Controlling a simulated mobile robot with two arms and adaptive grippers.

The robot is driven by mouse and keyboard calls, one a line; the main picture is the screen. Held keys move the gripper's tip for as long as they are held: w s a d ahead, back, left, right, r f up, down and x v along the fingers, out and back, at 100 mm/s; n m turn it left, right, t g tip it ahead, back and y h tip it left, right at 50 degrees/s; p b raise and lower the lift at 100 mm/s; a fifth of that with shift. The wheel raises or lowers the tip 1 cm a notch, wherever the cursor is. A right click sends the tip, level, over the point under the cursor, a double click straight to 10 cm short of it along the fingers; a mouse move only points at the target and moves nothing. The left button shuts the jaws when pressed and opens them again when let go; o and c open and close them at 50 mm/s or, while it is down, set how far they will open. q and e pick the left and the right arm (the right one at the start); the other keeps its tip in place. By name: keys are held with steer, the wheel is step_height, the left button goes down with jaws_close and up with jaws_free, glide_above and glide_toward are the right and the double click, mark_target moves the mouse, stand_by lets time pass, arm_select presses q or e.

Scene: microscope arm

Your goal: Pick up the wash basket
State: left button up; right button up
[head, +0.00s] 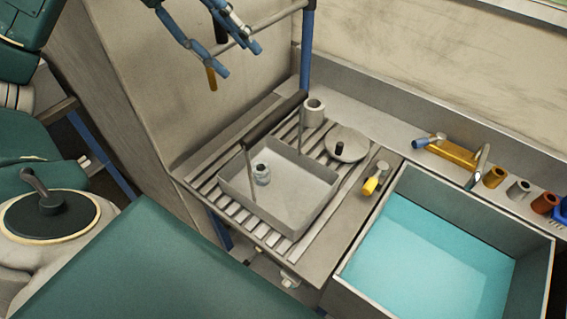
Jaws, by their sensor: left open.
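The wash basket (310,187) is a shallow grey square tray on the slatted drainboard, left of the water-filled sink. Two thin uprights rise from its sides to a dark handle bar (275,119) above its far left part. A small clear jar (262,174) stands inside it. My left gripper (240,60) is at the top of the head view, with blue fingers spread and nothing between them. It is apart from the basket and appears above its handle in the picture, in front of the wall and rail. My right gripper is not in view.
A sink (430,245) of blue water is at the right. Behind the basket are a pale cup (313,112) and a round lid (347,143); a yellow-ended item (371,184) lies right. A rail (275,22) crosses above. Several small pots line the back ledge.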

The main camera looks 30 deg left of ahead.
arm_select(q)
steer(key=b, duration=0.6)
glide_toward(274, 115)
steer(key=shift+w+a+f+x, duration=0.1)
steer(key=shift+a+x, duration=0.1)
steer(key=shift+x, duration=1.65)
steer(key=shift+w+a+f+x, duration=0.1)
steer(key=shift+a+x, duration=0.15)
steer(key=shift+x, duration=1.65)
steer(key=shift+w+a+f+x, duration=0.1)
steer(key=shift+a+x, duration=0.1)
steer(key=shift+x, duration=1.65)
steer(key=c, duration=1.1)
jaws_close()
steer(key=shift+r, duration=0.15)
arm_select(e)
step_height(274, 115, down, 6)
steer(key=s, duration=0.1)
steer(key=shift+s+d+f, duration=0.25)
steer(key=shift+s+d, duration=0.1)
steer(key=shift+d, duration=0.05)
